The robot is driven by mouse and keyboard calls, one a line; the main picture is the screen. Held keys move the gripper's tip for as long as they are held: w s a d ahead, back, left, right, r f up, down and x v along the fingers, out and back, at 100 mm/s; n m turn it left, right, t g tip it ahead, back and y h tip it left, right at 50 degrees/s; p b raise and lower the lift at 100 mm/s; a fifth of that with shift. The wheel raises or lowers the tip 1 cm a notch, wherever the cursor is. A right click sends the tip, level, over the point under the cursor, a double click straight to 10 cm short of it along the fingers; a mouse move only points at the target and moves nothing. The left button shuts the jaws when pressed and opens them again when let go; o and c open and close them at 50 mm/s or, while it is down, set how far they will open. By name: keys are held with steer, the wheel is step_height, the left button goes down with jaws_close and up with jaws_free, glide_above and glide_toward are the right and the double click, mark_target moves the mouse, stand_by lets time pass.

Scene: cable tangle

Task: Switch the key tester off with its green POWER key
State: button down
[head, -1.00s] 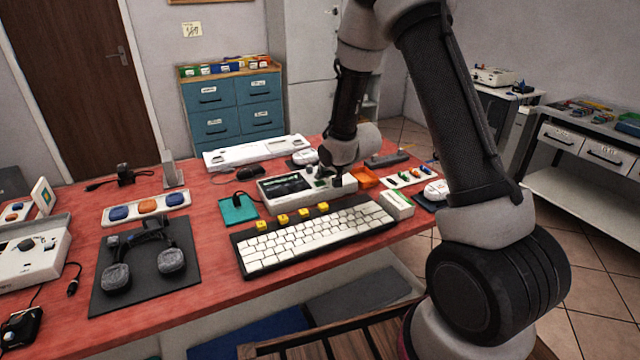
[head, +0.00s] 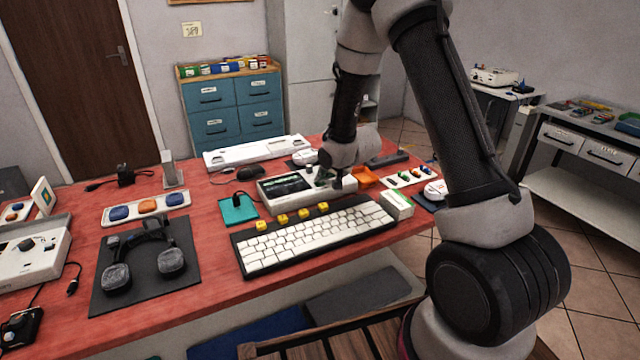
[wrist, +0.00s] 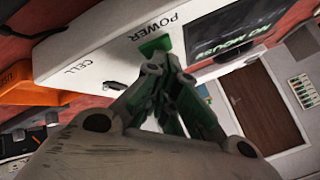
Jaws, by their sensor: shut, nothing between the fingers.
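The key tester (head: 268,198) is a pale box on the red bench behind the white keyboard, with a dark screen (head: 287,186). The green POWER key (wrist: 154,45) sits on the pale panel beside the printed word POWER, partly behind my fingers. My gripper (wrist: 158,72) is shut and empty, its fingertips right at the green key. I cannot tell whether they touch it. In the head view my gripper (head: 338,184) is over the tester's right part.
A white keyboard (head: 315,236) with yellow keys lies in front of the tester. An orange tray (head: 366,178) and a white box (head: 397,205) are close on the right. A teal pad (head: 238,209) lies to the left. Headphones (head: 145,257) rest on a dark mat farther left.

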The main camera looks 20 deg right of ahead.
steer(key=shift+r, duration=0.85)
steer(key=shift+r, duration=0.1)
steer(key=shift+r, duration=2.9)
